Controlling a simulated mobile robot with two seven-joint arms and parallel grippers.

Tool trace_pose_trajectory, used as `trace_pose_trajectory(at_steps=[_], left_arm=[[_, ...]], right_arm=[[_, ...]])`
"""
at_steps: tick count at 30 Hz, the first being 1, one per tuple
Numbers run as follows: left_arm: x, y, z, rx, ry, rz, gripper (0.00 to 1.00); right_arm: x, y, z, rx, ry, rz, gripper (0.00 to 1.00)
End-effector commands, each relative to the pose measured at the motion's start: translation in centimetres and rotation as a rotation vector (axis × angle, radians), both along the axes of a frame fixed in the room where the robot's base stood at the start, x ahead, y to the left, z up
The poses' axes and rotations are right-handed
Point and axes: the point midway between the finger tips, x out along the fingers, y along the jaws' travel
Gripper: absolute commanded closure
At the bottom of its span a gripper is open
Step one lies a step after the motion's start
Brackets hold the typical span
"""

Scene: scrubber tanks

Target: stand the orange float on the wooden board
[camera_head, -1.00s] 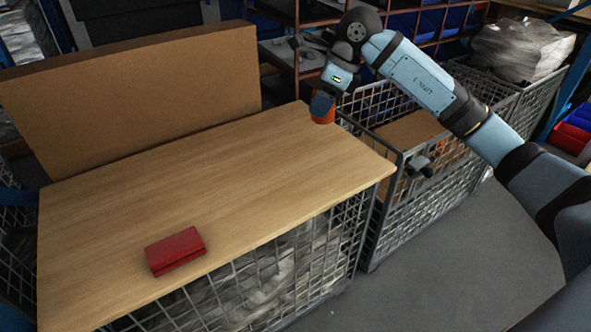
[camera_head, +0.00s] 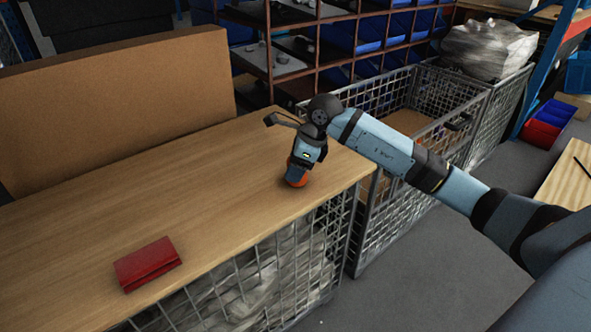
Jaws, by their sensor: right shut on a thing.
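The orange float (camera_head: 297,181) shows as a small orange piece below my right gripper (camera_head: 297,172). My right gripper is shut on it, pointing down over the right part of the wooden board (camera_head: 215,165). The gripper hides most of the float. I cannot tell whether the float touches the board or hangs just above it. My left gripper is not in view.
A red block (camera_head: 147,263) lies near the board's front edge, at the left. A brown panel (camera_head: 110,110) stands along the back. Wire mesh crates (camera_head: 395,205) stand under and beside the board. The board's middle is clear.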

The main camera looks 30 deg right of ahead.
Motion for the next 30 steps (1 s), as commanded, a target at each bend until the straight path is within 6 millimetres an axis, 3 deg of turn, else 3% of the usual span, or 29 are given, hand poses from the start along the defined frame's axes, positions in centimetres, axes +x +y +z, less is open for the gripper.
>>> trace_pose_trajectory(at_steps=[11, 12, 15, 25, 30], left_arm=[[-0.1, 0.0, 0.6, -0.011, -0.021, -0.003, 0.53], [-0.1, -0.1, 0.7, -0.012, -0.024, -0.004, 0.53], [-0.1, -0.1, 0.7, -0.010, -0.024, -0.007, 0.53], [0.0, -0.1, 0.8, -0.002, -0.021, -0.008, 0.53], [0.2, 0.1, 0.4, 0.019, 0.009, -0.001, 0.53]], right_arm=[[0.0, 0.0, -0.6, 0.000, -0.001, 0.000, 0.70], [0.0, 0.0, -0.5, 0.000, -0.001, 0.000, 0.40], [0.0, 0.0, -0.5, 0.000, -0.001, 0.000, 0.22], [0.0, -0.1, 0.0, 0.000, -0.001, 0.000, 0.22], [-0.6, -0.9, 2.5, -0.002, -0.004, -0.002, 0.22]])
